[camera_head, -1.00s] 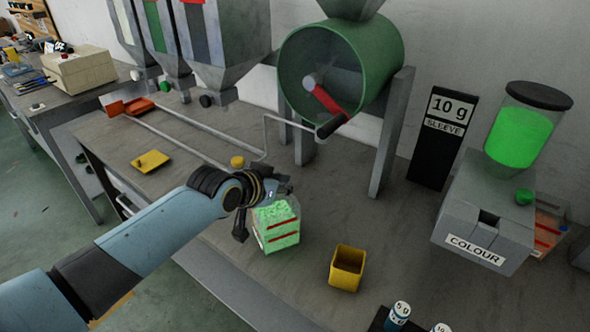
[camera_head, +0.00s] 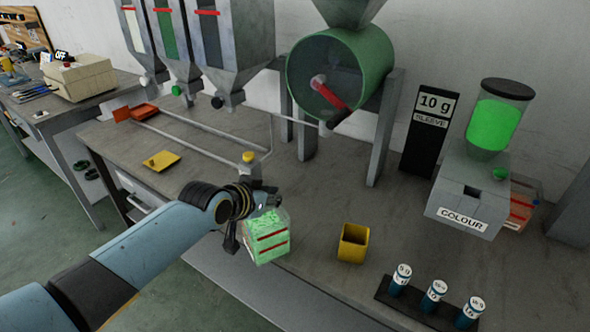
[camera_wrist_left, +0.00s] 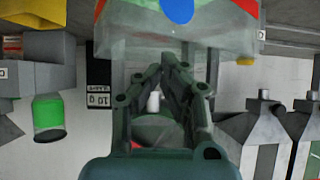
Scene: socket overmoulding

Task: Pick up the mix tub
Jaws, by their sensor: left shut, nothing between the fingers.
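The mix tub (camera_head: 266,243) is a clear, square-sided tub with green granules and red lines on its side. In the head view it is at the bench's front edge, below my left gripper (camera_head: 264,200). In the left wrist view, which is upside down, a clear tub wall (camera_wrist_left: 190,45) with red, green and blue patches fills the top middle. My left fingers (camera_wrist_left: 165,65) are shut and appear empty, close to that wall. I cannot tell whether they touch the tub, nor whether its base rests on the bench. My right gripper is not in view.
A yellow cup (camera_head: 353,243) stands right of the tub. The colour dispenser (camera_head: 460,210) is at the right, the green drum mixer (camera_head: 370,70) behind, and hoppers (camera_head: 232,45) at the back left. Bench between is clear.

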